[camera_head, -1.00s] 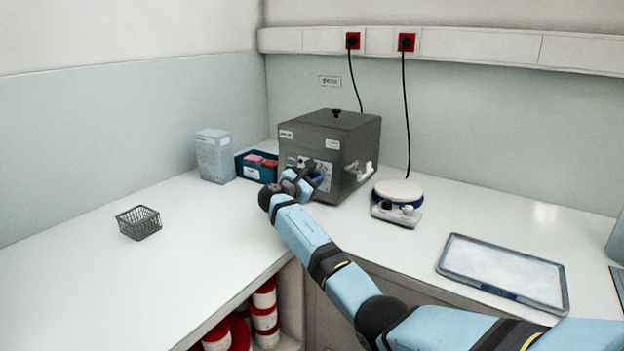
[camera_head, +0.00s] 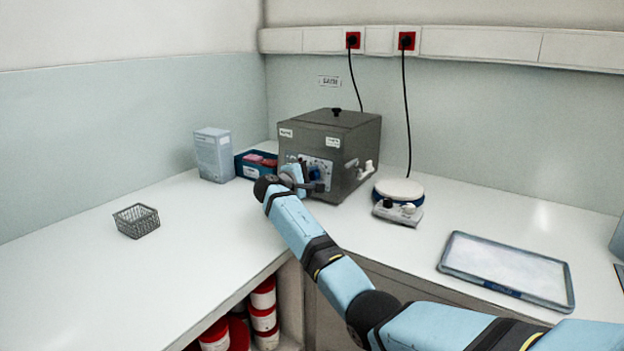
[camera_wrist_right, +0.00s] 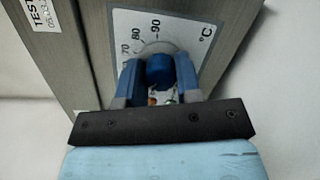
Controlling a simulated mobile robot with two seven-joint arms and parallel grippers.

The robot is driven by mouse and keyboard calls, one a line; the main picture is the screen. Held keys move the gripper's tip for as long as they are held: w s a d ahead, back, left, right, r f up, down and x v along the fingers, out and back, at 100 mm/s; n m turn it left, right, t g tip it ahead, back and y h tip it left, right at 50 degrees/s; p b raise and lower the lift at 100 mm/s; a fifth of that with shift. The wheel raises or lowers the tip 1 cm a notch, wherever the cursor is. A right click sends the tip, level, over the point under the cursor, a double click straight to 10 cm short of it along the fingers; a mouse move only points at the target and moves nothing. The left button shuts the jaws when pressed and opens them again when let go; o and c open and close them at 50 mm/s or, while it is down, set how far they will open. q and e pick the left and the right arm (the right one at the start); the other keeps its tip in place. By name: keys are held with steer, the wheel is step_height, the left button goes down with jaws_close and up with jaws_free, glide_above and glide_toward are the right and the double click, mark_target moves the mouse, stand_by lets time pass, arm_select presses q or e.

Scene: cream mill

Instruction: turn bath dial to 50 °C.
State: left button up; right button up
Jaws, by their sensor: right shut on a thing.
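The grey water bath (camera_head: 340,145) stands on the counter near the back corner, with a light dial panel on its front. In the right wrist view the panel (camera_wrist_right: 190,22) shows a scale with 70, 80, 90 and °C; the lower numbers are hidden. The blue dial (camera_wrist_right: 160,70) sits between the two blue fingers of my right gripper (camera_wrist_right: 158,85), which is shut on it. In the head view my right gripper (camera_head: 312,178) is at the panel and covers part of it. The dial's pointer and exact setting cannot be made out. My left gripper is not in view.
A hotplate-like device (camera_head: 398,202) stands right of the bath. A blue bin (camera_head: 247,170) and a pale box (camera_head: 214,155) stand left. A wire basket (camera_head: 137,221) and a tray (camera_head: 507,270) lie on the counter. The front left counter is clear.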

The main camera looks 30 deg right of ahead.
steer(key=shift+m, duration=0.4)
steer(key=o, duration=0.9)
steer(key=p+v, duration=0.1)
steer(key=v, duration=1.3)
